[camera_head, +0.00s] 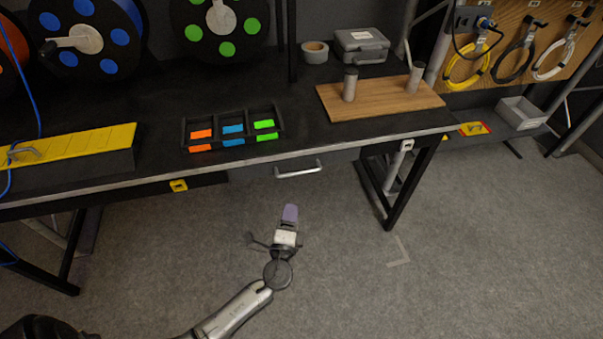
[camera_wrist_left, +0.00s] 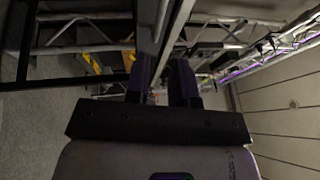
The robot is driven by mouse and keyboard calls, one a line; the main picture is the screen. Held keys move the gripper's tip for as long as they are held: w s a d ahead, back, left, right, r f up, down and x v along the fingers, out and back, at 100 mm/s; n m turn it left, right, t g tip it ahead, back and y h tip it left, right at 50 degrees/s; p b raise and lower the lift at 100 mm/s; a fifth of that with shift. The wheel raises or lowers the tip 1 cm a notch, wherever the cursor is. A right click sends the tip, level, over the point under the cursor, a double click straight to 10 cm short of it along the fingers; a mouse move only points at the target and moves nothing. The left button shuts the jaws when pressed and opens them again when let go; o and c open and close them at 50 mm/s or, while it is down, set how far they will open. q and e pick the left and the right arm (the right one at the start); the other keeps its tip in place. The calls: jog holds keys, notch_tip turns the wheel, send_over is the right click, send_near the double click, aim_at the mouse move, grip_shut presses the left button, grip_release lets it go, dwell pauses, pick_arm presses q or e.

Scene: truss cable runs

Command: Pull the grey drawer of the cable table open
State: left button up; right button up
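The cable table (camera_head: 240,163) crosses the head view with its long front edge toward me. The grey drawer (camera_head: 338,162) sits under that edge, and its front looks level with the table, so it appears shut. Its pale bar handle (camera_head: 298,169) shows in the middle of the front. My right gripper is not in view.
The tabletop holds a tray with coloured cards (camera_head: 233,129), a yellow ramp (camera_head: 75,146), a wooden board with two posts (camera_head: 380,97) and cable reels (camera_head: 218,25). A table leg (camera_head: 408,185) stands right of the drawer. The floor before the drawer is clear.

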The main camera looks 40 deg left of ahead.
aim_at(299, 173)
pick_arm(q)
jog(key=b+x, duration=0.1)
jog(key=x, duration=1.2)
jog(key=shift+r, duration=0.15)
grip_shut()
